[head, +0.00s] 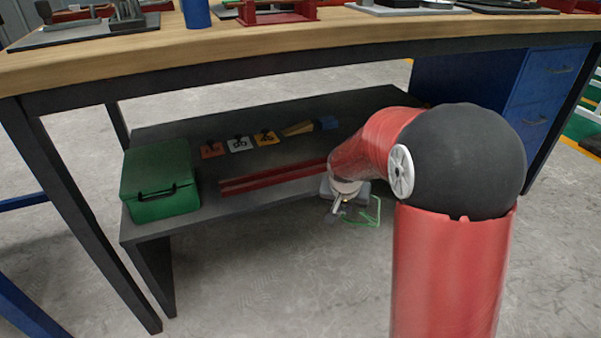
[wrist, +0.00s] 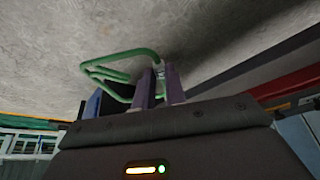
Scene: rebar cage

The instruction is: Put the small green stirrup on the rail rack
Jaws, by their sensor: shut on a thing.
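The small green stirrup (head: 379,211), a bent wire loop, hangs in the air just off the front edge of the lower shelf. My gripper (head: 345,207) is shut on it. In the wrist view the stirrup (wrist: 120,56) sticks out to the left from between the two fingers of my gripper (wrist: 160,83); the part between the fingers is hidden. A long red rail rack (head: 265,178) lies along the lower shelf, left of my gripper. Its right end is hidden behind my arm. A red bar, likely this rack, shows in the wrist view (wrist: 290,84).
The lower shelf (head: 240,207) holds a green case (head: 160,182) at the left and orange, white and yellow tags (head: 239,144) behind the rack. A blue-ended wooden tool (head: 300,128) lies near them. The wooden bench top (head: 290,38) overhangs the shelf. The floor in front is clear.

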